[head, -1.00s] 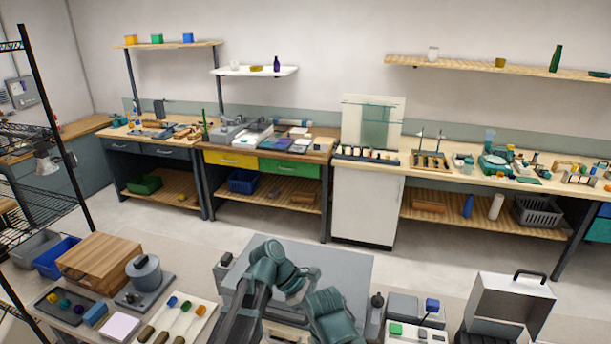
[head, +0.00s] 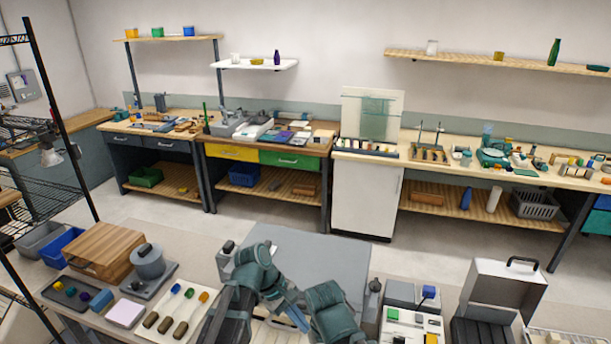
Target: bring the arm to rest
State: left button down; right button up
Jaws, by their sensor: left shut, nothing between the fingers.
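My left arm rises from the bottom of the head view, its teal joints bent over the grey near table (head: 345,255). My left gripper (head: 298,319) is small and partly hidden by my own arm links. It points down and to the right, shut and with nothing seen in it. A teal link of my other arm stands just right of it. My right gripper does not show.
Left of my arm, a white board (head: 170,312) holds several brown-handled tools, beside a grey round device (head: 148,262) and a wooden box (head: 97,250). At right are a small control panel (head: 412,328) and an open grey case (head: 503,290). Floor lies between this table and the back benches.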

pick_arm(q)
jog(key=s+a+f+m+t+y, duration=0.25)
jog(key=a+m+y, duration=0.25)
jog(key=a+m, duration=0.7)
jog(key=s+d+f+y+b, duration=0.1)
jog(key=s+d+f+b, duration=0.2)
jog(key=f+b, duration=0.2)
jog(key=s+d+f+m+g+y+b, duration=0.1)
jog(key=s+d+f+b, duration=0.2)
jog(key=f+b, duration=0.3)
jog(key=shift+d+f+b, duration=0.3)
jog(key=shift+d+f, duration=0.2)
jog(key=c, duration=1.6)
grip_release()
